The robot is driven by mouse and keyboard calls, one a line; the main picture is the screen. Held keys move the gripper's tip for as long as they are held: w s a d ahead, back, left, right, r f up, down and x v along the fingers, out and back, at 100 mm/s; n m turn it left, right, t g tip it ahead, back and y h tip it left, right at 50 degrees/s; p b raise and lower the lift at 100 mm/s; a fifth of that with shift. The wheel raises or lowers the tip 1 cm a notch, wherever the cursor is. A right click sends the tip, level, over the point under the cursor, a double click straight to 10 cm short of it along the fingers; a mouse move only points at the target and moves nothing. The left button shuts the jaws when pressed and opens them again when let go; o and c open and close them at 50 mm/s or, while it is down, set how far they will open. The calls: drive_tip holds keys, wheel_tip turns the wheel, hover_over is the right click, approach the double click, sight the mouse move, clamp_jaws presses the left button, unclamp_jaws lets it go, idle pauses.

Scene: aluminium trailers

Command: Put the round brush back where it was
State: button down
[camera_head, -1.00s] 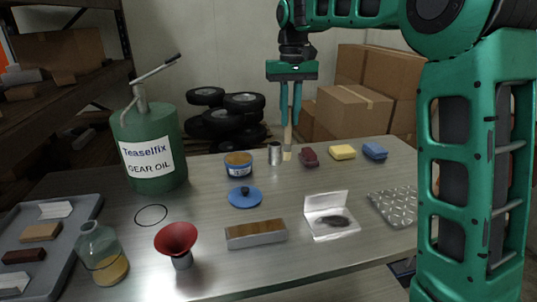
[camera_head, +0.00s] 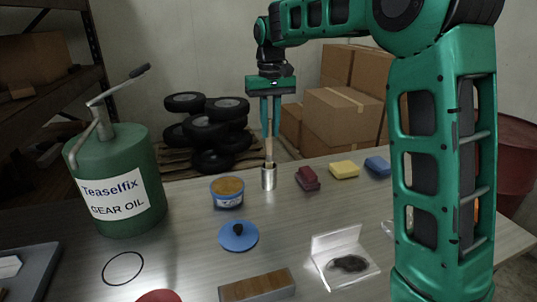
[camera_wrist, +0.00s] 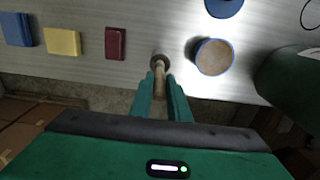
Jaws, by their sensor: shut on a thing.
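The round brush (camera_head: 268,152) is upright, its pale wooden handle between the fingers of my gripper (camera_head: 270,133). My gripper points straight down and is shut on the handle. The brush's lower end meets the mouth of a small metal cup (camera_head: 268,180) and is hidden there; it appears to be inside the cup. In the wrist view the handle (camera_wrist: 160,77) runs from between my fingertips (camera_wrist: 161,85) to the dark round rim of the cup (camera_wrist: 160,61). I cannot tell how deep the brush sits.
A blue tin (camera_head: 227,193) stands left of the cup, with a blue lid (camera_head: 238,236) nearer. Red (camera_head: 307,178), yellow (camera_head: 344,170) and blue (camera_head: 377,166) blocks lie to the right. A green oil can (camera_head: 117,180) stands at left. An open white case (camera_head: 343,258) lies in front.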

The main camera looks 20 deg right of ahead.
hover_over(270, 162)
drive_tip(key=shift+w+f, duration=0.2)
drive_tip(key=shift+f, duration=2.85)
drive_tip(key=c, duration=1.7)
unclamp_jaws()
